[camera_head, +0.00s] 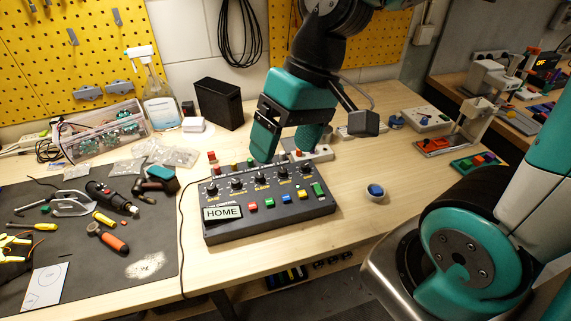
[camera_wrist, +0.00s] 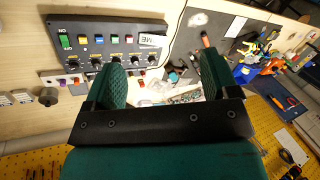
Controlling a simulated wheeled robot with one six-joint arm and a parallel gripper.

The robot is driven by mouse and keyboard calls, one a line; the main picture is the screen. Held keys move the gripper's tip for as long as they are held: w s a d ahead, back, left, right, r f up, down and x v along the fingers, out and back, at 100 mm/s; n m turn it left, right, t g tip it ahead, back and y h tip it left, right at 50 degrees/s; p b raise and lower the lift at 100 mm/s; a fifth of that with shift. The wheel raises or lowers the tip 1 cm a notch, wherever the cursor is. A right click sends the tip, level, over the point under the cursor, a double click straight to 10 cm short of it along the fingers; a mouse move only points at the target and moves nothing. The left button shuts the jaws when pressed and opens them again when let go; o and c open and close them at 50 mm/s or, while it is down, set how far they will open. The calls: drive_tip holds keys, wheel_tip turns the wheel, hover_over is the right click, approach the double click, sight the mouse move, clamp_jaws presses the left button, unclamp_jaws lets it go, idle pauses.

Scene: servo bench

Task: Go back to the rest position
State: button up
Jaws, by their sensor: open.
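My gripper (camera_head: 287,143) is teal and black and hangs over the back edge of a dark control box in the head view. Its two fingers are apart with nothing seen between them; the wrist view also shows the open gripper (camera_wrist: 163,84). The control box (camera_head: 272,222) has a row of knobs, several coloured buttons and a white HOME label (camera_head: 222,212) at its front left. The box also shows upside down in the wrist view (camera_wrist: 105,51). Whether the fingers touch the box, I cannot tell.
A dark mat (camera_head: 155,268) with tools lies at the left. A spray bottle (camera_head: 158,105) and a black bin (camera_head: 219,104) stand behind. A blue round button (camera_head: 375,191) sits right of the box. The wood between the box and the front edge is clear.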

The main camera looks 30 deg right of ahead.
drive_tip(key=s+a+r+n, duration=0.2)
drive_tip(key=s+a+n, duration=0.25)
drive_tip(key=s, duration=0.25)
drive_tip(key=shift+n, duration=0.25)
drive_tip(key=f+b, duration=0.4)
drive_tip(key=shift+w+d+f, duration=0.25)
drive_tip(key=shift+w+f, duration=0.05)
drive_tip(key=shift+w, duration=0.05)
